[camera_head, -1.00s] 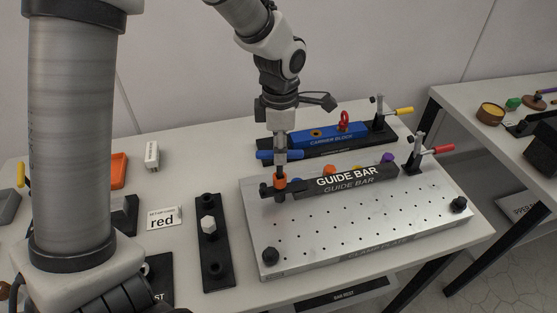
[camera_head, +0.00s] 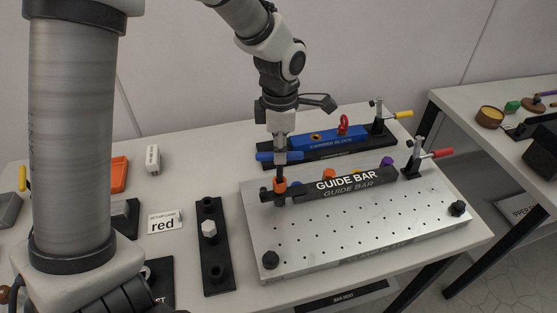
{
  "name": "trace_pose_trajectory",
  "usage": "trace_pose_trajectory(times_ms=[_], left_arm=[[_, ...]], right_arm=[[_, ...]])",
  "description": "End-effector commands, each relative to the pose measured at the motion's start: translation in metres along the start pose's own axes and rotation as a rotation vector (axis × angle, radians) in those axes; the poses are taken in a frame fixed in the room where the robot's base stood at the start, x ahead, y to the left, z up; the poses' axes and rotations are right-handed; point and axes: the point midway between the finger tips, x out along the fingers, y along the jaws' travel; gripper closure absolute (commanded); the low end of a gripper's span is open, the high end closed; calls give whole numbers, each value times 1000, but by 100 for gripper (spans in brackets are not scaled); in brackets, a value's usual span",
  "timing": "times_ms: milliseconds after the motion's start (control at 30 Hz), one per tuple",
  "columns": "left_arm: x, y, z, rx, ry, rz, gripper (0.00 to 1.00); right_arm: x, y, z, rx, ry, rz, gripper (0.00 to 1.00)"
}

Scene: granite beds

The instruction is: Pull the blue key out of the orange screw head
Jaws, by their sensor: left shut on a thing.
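The blue key (camera_head: 266,156) has a blue crossbar handle. Its shaft points down at the orange screw head (camera_head: 280,187) at the left end of the black guide bar (camera_head: 345,182). My left gripper (camera_head: 281,147) comes down from above and is shut on the blue key at its handle. The key stands upright in line with the screw head. I cannot tell whether its tip is still inside the head. The guide bar lies along the back of the grey perforated plate (camera_head: 350,228). My right gripper is not in view.
Behind the plate is a blue carrier block (camera_head: 340,138) with a red key (camera_head: 343,123). Toggle clamps with red (camera_head: 443,153) and yellow (camera_head: 404,114) handles stand right. The plate's front is clear.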

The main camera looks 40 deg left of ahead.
Motion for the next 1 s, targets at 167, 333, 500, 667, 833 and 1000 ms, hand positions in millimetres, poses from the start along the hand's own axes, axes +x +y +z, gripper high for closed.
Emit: trace_pose_trajectory(times_ms=[167,333,500,667,833,1000], left_arm=[[-4,0,0,0,0,0,100],[-12,0,0,0,0,0,100],[-26,0,0,0,0,0,100],[-37,0,0,0,0,0,100],[-48,0,0,0,0,0,100],[-47,0,0,0,0,0,100]], right_arm=[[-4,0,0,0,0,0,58],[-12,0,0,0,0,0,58],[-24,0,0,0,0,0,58],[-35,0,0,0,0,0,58],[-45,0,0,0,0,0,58],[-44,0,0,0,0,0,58]])
